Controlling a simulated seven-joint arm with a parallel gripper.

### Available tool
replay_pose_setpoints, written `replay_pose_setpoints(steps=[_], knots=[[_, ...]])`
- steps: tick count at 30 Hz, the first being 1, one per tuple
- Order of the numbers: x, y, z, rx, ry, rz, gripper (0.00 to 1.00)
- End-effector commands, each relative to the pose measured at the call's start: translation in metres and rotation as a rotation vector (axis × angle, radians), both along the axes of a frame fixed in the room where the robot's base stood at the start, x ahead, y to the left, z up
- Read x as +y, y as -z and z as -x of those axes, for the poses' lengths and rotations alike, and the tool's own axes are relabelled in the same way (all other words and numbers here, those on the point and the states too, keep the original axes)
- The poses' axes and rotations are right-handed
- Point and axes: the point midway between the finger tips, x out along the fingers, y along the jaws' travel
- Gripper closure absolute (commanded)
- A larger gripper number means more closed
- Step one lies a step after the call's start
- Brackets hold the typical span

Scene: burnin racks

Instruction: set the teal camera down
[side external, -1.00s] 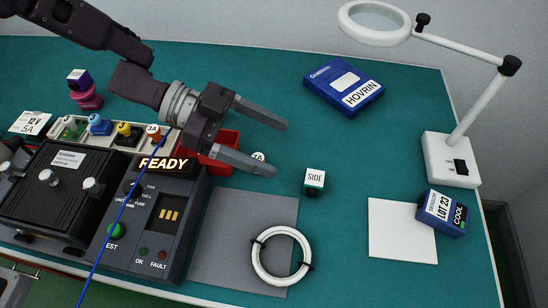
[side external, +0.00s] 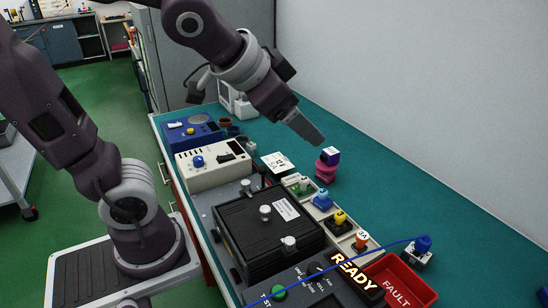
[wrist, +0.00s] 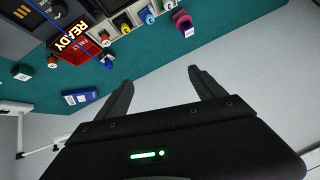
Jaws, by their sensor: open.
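I cannot pick out the teal camera with certainty. A small dark block with a white face and a teal-looking edge (wrist: 23,73) stands on the mat in the wrist view, away from the fingers. It is outside the side external view.
Blue (side external: 323,200), yellow (side external: 340,218) and orange (side external: 361,241) pieces share the tray. A black fixture (side external: 262,237), a red bin (side external: 408,292) and a blue cable (side external: 350,254) lie nearer. Teal bench is free along the wall.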

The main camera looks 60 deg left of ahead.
Motion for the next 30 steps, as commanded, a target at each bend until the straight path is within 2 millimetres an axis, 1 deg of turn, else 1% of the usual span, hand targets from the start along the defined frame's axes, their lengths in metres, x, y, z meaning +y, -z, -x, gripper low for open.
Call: replay_pose_setpoints(steps=[1,3,5,6,9,19,20,22,23,25,26,27,28,29,30], knots=[[0.006,0.008,0.042,0.062,-0.064,0.050,0.21],[0.003,0.023,0.089,0.155,-0.112,0.123,0.21],[-0.003,0.032,0.116,0.210,-0.127,0.172,0.21],[-0.007,0.036,0.127,0.235,-0.130,0.195,0.18],[-0.012,0.040,0.139,0.263,-0.131,0.219,0.18],[-0.012,0.039,0.138,0.264,-0.130,0.217,0.18],[-0.013,0.038,0.136,0.266,-0.122,0.214,0.18],[-0.020,0.031,0.122,0.284,-0.063,0.195,0.18],[-0.026,0.026,0.112,0.299,-0.017,0.181,0.18],[-0.049,0.015,0.075,0.336,0.135,0.135,0.18],[-0.063,0.012,0.057,0.353,0.212,0.114,0.18],[-0.085,0.011,0.032,0.373,0.322,0.084,0.18],[-0.103,0.013,0.015,0.386,0.401,0.065,0.18],[-0.122,0.016,-0.002,0.398,0.480,0.045,0.18],[-0.149,0.025,-0.022,0.413,0.586,0.020,0.18]])
